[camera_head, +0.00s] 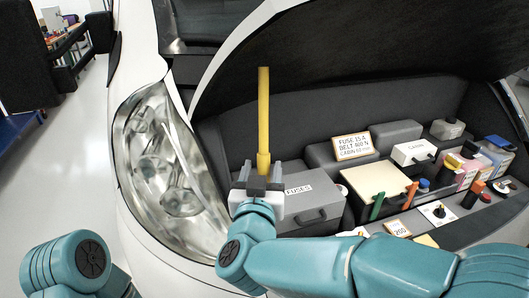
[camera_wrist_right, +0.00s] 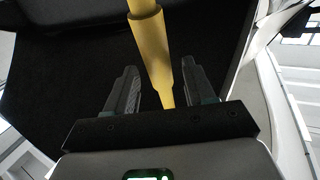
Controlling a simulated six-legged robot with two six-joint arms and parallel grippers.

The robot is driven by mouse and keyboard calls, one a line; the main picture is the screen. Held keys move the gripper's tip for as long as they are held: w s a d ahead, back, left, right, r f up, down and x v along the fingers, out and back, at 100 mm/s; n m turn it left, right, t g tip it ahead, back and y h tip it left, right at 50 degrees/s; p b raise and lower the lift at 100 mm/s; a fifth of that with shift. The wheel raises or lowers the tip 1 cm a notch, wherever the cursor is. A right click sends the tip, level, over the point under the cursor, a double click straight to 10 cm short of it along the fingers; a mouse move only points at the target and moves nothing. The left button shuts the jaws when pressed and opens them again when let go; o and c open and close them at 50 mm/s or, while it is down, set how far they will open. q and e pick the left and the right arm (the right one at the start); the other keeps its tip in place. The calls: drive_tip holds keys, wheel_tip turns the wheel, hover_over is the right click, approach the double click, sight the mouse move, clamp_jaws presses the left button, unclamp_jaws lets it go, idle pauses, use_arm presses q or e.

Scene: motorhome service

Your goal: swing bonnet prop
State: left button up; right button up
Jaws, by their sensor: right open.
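The yellow bonnet prop (camera_head: 263,115) stands upright in the engine bay in the head view, its thicker sleeve low down near my right gripper. The right gripper (camera_head: 262,178) is open around or just in front of the prop's lower part. In the right wrist view the prop (camera_wrist_right: 153,45) runs down between the two spread fingers (camera_wrist_right: 155,90), with gaps showing at the sides. The raised bonnet (camera_head: 330,50) is dark underneath and spans the top. The prop's foot is hidden behind my gripper. My left arm shows at the lower left, but its gripper is out of view.
A grey FUSES box (camera_head: 310,205) sits right beside my right gripper. A headlight (camera_head: 165,160) lies to the left. Labelled boxes, a beige board (camera_head: 378,183), coloured-handled tools and bottles (camera_head: 490,150) crowd the bay's right. Open floor (camera_head: 70,165) is at far left.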

sight(268, 159)
drive_tip(key=w, duration=0.4)
drive_tip(key=shift+w+d+p, duration=0.2)
drive_tip(key=shift+w+p, duration=0.05)
drive_tip(key=shift+p, duration=0.15)
drive_tip(key=shift+s+d, duration=0.1)
drive_tip(key=shift+s, duration=0.15)
drive_tip(key=shift+w, duration=0.1)
clamp_jaws()
drive_tip(key=shift+w+d, duration=0.1)
drive_tip(key=shift+d, duration=0.2)
drive_tip(key=w+d+f+m+g+b, duration=0.1)
drive_tip(key=d+f+m+b, duration=0.15)
drive_tip(key=d, duration=0.45)
drive_tip(key=w+d+f+m+g+h+b, duration=0.1)
drive_tip(key=d+f+m+b, duration=0.1)
drive_tip(key=d+f+m, duration=0.3)
drive_tip(key=w+d+f+g+b, duration=0.1)
drive_tip(key=w+d+f+b, duration=0.15)
drive_tip(key=d, duration=0.55)
drive_tip(key=s+d+f+m+g+b, duration=0.1)
drive_tip(key=d+f+m+b, duration=0.2)
drive_tip(key=d+f+b, duration=0.2)
drive_tip(key=s+d+f+m+g+y+b, duration=0.1)
drive_tip(key=d+f+b, duration=0.4)
drive_tip(key=f, duration=0.6)
drive_tip(key=shift+s+f+m+g+y, duration=0.25)
drive_tip(key=shift+m+g, duration=0.35)
drive_tip(key=shift+m, duration=0.45)
